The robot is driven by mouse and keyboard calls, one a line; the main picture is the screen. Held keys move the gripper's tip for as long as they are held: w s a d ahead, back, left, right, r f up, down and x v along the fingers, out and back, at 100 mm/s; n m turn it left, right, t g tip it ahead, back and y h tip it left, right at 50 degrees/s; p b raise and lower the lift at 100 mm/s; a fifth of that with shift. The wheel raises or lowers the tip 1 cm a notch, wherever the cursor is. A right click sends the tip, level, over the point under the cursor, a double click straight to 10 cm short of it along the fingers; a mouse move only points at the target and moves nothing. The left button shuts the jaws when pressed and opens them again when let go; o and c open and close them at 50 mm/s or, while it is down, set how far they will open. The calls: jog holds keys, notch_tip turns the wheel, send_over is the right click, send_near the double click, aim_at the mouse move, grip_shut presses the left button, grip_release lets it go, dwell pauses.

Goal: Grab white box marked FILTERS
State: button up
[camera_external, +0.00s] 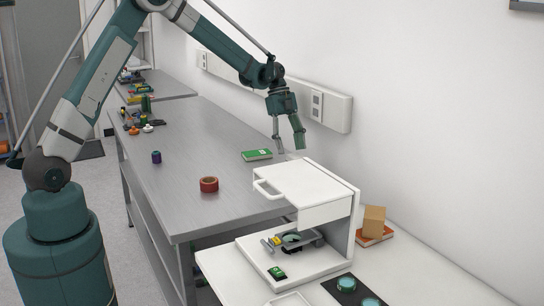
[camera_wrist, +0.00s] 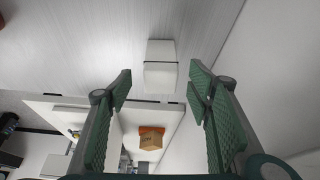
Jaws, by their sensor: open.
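My gripper (camera_external: 290,148) is open and empty, pointing down above the bench's right end behind the housing. In the wrist view my gripper (camera_wrist: 160,84) shows its two green padded fingers wide apart.
The white instrument housing (camera_external: 308,182) with a handle stands close to my gripper. A green box (camera_external: 256,155), a red tape roll (camera_external: 209,184) and a purple cylinder (camera_external: 156,157) sit on the bench (camera_external: 180,190). The wall with a socket strip (camera_external: 330,106) is close right.

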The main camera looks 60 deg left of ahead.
jog(key=shift+x, duration=1.3)
jog(key=shift+x, duration=2.6)
jog(key=shift+d, duration=0.15)
jog(key=c, duration=1.1)
